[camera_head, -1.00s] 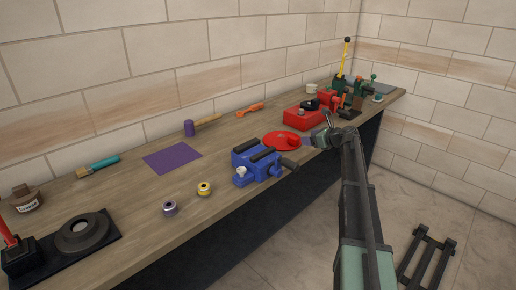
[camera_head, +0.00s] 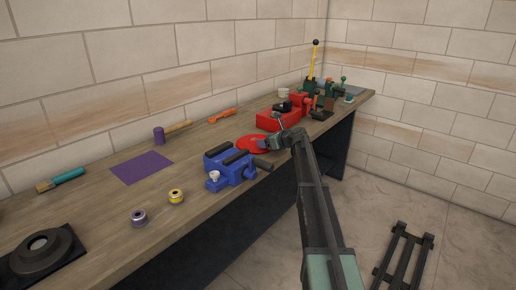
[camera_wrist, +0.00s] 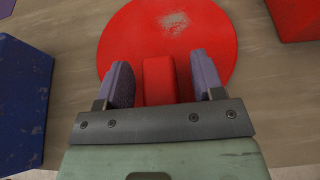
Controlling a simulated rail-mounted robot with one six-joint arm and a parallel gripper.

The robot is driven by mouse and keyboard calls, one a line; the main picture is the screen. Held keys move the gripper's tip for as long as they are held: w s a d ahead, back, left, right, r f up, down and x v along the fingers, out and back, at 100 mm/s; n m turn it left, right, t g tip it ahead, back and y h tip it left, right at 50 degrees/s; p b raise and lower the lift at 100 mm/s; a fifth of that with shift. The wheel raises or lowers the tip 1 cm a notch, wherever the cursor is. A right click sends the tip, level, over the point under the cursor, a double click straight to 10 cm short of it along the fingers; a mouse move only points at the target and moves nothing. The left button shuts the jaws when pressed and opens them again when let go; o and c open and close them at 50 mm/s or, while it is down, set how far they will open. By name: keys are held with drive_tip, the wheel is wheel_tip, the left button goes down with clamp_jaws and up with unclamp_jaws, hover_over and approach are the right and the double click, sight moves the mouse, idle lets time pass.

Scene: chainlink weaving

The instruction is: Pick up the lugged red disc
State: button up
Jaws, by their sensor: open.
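The lugged red disc (camera_head: 252,144) lies on the bench behind the blue vise, and its worn round face (camera_wrist: 205,30) fills the upper middle of the wrist view. Its raised red lug (camera_wrist: 159,80) points toward my gripper. My gripper (camera_wrist: 163,78) is open, with one purple-grey finger on each side of the lug and a small gap on both sides. In the head view my gripper (camera_head: 270,142) is at the disc's right side and hides part of it. Whether the fingers touch the bench cannot be told.
A blue vise (camera_head: 230,166) stands close on the left; its block (camera_wrist: 22,95) shows in the wrist view. A red machine base (camera_head: 272,121) is just beyond the disc. Two spools (camera_head: 176,196) and a purple mat (camera_head: 142,167) lie farther left. The bench's front edge is close.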

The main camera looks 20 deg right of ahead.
drive_tip(key=shift+c, duration=0.2)
clamp_jaws()
drive_tip(key=shift+r, duration=0.1)
wheel_tip(320, 180, up, 20)
drive_tip(key=p, duration=2)
